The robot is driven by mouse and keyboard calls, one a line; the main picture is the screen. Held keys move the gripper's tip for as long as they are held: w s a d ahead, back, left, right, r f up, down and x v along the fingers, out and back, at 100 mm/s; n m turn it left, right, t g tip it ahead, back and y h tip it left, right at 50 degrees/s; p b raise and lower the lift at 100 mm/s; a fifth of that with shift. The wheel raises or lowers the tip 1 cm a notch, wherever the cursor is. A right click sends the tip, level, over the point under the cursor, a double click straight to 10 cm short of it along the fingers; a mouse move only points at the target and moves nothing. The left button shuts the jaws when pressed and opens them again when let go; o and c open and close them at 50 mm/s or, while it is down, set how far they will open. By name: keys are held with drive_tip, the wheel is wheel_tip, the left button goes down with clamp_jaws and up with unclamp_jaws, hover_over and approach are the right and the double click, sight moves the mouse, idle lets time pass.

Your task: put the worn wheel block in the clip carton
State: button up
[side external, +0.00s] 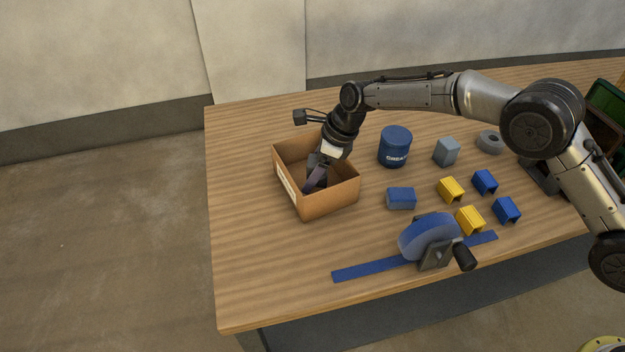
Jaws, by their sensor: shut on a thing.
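The clip carton (333,204) is an open brown cardboard box with a pale label on its left side, standing on the table. My gripper (316,182) points down into the carton, its fingertips below the rim. It is shut on a small dark purple-grey piece (312,178), which appears to be the worn wheel block. The piece is mostly hidden by the fingers and carton wall. I cannot tell whether it touches the carton floor.
A blue grease tin (395,148) stands right of the carton. A grey block (446,152), a grey ring (489,142), a blue block (401,198) and several yellow and blue clips lie further right. A blue wheel on a stand (430,238) sits in front by a blue strip (372,269).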

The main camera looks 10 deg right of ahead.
drive_tip(key=shift+f, duration=1.6)
drive_tip(key=shift+f, duration=0.1)
drive_tip(key=o, duration=1.4)
drive_tip(key=v, duration=1.2)
drive_tip(key=shift+r, duration=0.2)
